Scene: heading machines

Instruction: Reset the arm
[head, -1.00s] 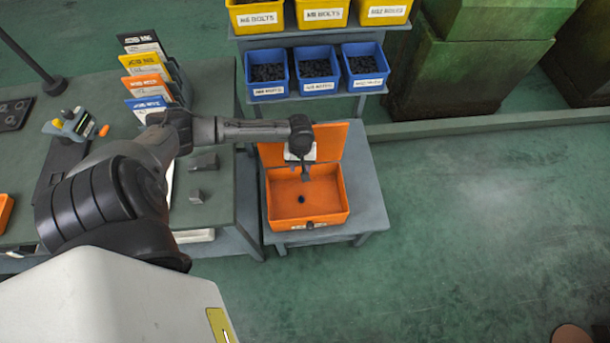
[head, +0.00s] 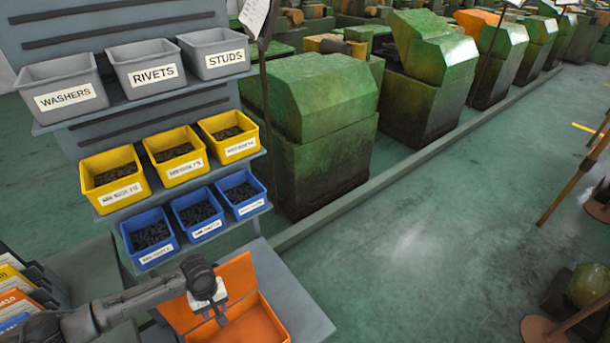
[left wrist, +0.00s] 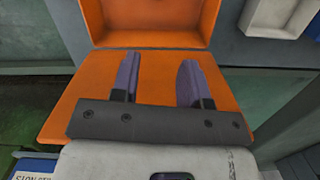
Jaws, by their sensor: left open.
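My left arm comes in from the lower left of the head view. Its gripper (head: 222,318) points down over the orange box (head: 262,325), whose lid (head: 240,276) stands open. The bottom of the frame cuts off part of the box. In the left wrist view my left gripper (left wrist: 159,72) is open, with two dark fingers apart and nothing between them. Orange panels of the box (left wrist: 150,18) lie behind the fingers; I cannot tell whether they touch. My right gripper is in neither view.
A rack with grey bins (head: 145,68), yellow bins (head: 175,158) and blue bins (head: 197,215) stands behind the box. Coloured folders (head: 22,290) stand at the lower left. Green machines (head: 312,130) line the back. Open floor (head: 410,240) lies to the right.

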